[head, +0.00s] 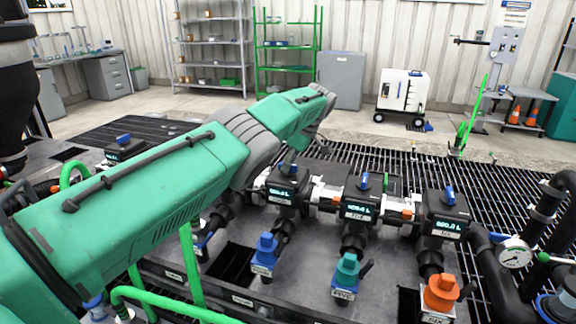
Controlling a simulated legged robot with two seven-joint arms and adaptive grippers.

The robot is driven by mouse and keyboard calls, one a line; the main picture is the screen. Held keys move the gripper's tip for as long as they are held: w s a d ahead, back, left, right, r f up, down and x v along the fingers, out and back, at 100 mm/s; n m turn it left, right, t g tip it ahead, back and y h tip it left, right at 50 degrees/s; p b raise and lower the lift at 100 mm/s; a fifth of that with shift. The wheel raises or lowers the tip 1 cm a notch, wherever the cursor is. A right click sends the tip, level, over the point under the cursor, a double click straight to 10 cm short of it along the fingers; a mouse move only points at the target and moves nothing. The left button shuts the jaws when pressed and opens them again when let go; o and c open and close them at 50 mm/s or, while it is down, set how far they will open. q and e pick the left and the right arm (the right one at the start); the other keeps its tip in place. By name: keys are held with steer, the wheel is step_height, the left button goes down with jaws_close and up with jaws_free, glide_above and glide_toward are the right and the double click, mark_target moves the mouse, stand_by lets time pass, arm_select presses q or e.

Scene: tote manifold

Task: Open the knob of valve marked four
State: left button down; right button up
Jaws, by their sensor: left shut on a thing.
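Valve four is a black metering unit (285,195) with a lit display, left of two similar units in the head view. Below it is a blue knob-like fitting (265,247) with a small tag that seems to read FOUR. My left arm, green and grey, reaches across from the lower left to above this unit. My left gripper (302,147) is mostly hidden behind the wrist. It is shut at the knob (289,162) on top of the unit; the contact itself is hard to see. My right gripper is not in view.
Right of it stand a unit with a teal fitting (346,272) tagged FIVE and one with an orange fitting (441,293) tagged SIX. A pressure gauge (514,255) and black pipes are at the right.

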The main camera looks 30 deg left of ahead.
arm_select(q)
steer(key=shift+w+d+r, duration=0.1)
steer(key=shift+w+r, duration=0.1)
steer(key=shift+r, duration=0.05)
steer(key=c, duration=1.5)
jaws_free()
steer(key=shift+c, duration=0.2)
steer(key=shift+w+f, duration=0.15)
steer(key=shift+f, duration=0.05)
steer(key=shift+s, duration=0.2)
